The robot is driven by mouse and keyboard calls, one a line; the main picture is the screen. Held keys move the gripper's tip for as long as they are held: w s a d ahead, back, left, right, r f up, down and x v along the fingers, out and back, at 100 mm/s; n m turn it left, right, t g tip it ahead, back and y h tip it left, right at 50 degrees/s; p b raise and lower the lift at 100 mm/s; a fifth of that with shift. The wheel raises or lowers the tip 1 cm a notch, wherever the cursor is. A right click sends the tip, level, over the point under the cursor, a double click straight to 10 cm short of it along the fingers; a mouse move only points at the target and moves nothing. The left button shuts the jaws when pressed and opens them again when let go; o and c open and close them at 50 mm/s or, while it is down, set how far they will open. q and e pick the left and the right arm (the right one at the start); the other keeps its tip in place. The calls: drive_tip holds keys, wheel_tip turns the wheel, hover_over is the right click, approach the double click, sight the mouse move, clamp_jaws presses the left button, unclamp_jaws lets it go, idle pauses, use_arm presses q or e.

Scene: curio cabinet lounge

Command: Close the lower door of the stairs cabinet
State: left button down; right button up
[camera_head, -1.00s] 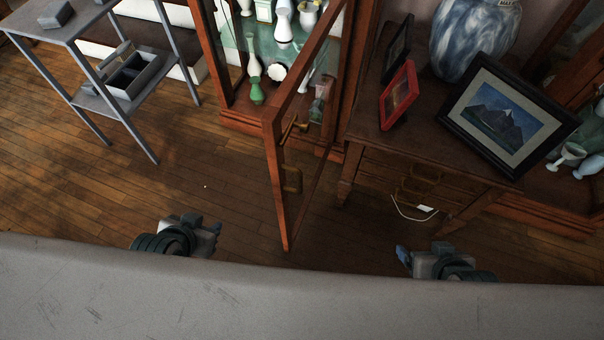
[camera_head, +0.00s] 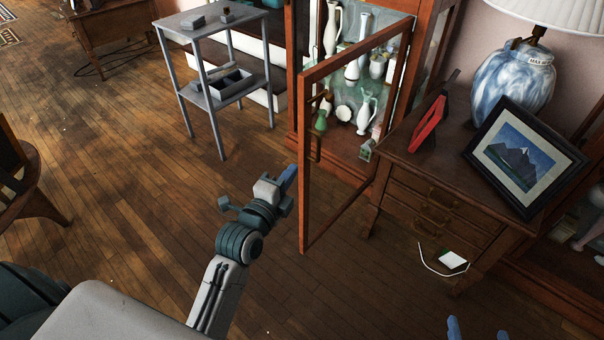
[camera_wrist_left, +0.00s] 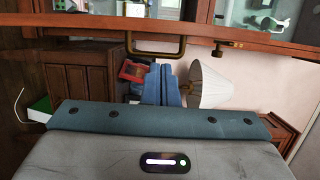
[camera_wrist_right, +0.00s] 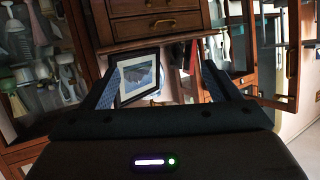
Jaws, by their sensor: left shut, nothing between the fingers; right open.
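A wood-framed glass door (camera_head: 304,200) of the display cabinet (camera_head: 292,70) stands wide open, swung out towards me. Its brass handle (camera_head: 316,142) is on the free edge. In the left wrist view the door's edge (camera_wrist_left: 80,31) crosses the top, with the brass handle (camera_wrist_left: 157,58) below it. My left gripper (camera_head: 289,178) is shut and empty, just left of the door; I cannot tell whether it touches. Its closed blue fingers show in the left wrist view (camera_wrist_left: 163,85). My right gripper (camera_head: 478,332) is open and empty at the bottom right, away from the door.
A wooden chest of drawers (camera_head: 440,205) stands right of the door, bearing a framed mountain picture (camera_head: 520,160), a red frame (camera_head: 428,125) and a blue-white lamp (camera_head: 513,85). A grey shelf table (camera_head: 215,90) is at back left. Vases stand inside the cabinet.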

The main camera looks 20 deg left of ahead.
sight(307, 151)
use_arm(q)
drive_tip(key=w, duration=0.6)
drive_tip(key=w+d, duration=0.1)
drive_tip(key=w, duration=0.2)
drive_tip(key=shift+w+f, duration=0.1)
drive_tip(key=shift+w, duration=0.1)
drive_tip(key=shift+a, duration=0.15)
